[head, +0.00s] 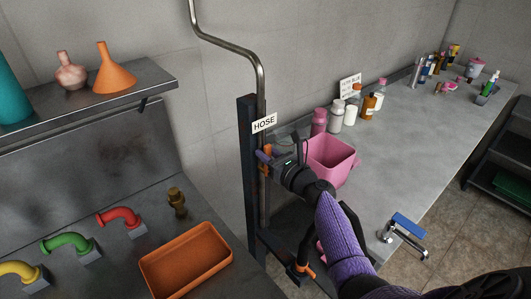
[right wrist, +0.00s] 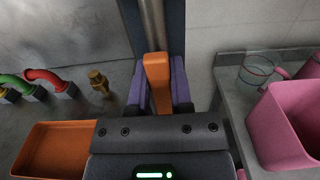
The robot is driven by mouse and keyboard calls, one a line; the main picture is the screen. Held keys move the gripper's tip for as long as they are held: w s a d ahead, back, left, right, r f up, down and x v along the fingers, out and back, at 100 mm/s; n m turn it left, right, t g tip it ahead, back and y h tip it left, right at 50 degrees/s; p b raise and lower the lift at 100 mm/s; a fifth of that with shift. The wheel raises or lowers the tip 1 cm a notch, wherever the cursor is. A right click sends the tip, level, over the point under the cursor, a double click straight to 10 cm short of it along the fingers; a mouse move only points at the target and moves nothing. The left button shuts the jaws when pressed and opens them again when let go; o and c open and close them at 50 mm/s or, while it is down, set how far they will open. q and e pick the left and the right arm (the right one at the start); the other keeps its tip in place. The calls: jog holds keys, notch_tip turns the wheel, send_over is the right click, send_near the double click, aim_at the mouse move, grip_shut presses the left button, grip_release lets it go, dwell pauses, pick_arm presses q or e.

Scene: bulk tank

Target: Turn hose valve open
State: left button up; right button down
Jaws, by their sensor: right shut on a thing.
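The hose valve's orange handle (right wrist: 157,75) stands upright in front of a metal pipe in the right wrist view. My right gripper (right wrist: 160,88) has its purple fingers on both sides of the handle and is shut on it. In the head view my right gripper (head: 265,157) is at the dark post, just below the white HOSE sign (head: 264,122). A little of the orange handle (head: 265,171) shows there; the gripper hides most of the valve. My left gripper is not in view.
A pink bin (head: 331,158) stands on the grey counter (head: 415,130) right of my gripper, with several bottles behind it. An orange tray (head: 185,262) and several coloured pipe elbows (head: 120,217) are at left. A shelf (head: 90,102) holds an orange funnel (head: 113,72).

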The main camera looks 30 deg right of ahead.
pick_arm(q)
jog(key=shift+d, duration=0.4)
pick_arm(e)
jog(key=shift+f, duration=0.1)
jog(key=c, duration=0.5)
grip_release()
jog(key=shift+s, duration=0.15)
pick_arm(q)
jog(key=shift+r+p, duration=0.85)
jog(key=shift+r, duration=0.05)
pick_arm(e)
jog(key=s, duration=0.3)
jog(key=s+d, duration=0.1)
jog(key=s, duration=0.5)
jog(key=shift+s+d, duration=0.25)
jog(key=shift+s, duration=0.05)
